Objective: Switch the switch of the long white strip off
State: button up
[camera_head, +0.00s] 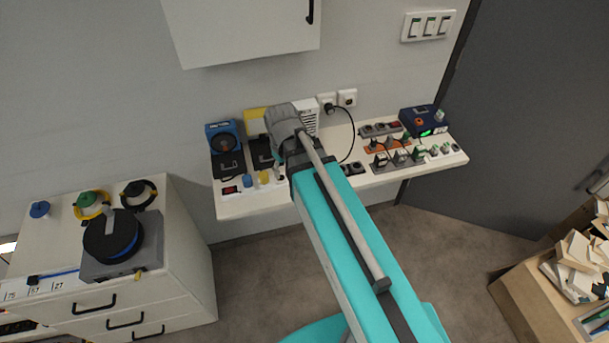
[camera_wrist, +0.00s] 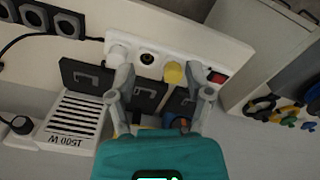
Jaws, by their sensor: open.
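A white strip (camera_wrist: 191,62) with a red rocker switch (camera_wrist: 218,77) at its right end lies along the shelf in the wrist view. It holds a white plug (camera_wrist: 117,52), an open socket and a yellow plug (camera_wrist: 174,72). In the head view the red switch (camera_head: 230,190) is at the strip's left end, near the shelf's front left; my arm hides part of the strip. My gripper (camera_wrist: 166,84) is open and empty, its fingers apart over the black adapters beside the strip. The switch lies just beyond the right fingertip. I cannot tell the rocker's position.
The shelf (camera_head: 236,208) also bears a blue device (camera_head: 222,136), a white 1500 W unit (camera_wrist: 72,123), grey and orange strips on the right, and a dark blue box (camera_head: 423,120). A drawer cabinet (camera_head: 185,240) stands left. A wall cabinet (camera_head: 240,30) hangs above.

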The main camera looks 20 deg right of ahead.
jog(key=s+d+m, duration=0.4)
jog(key=shift+d, duration=0.3)
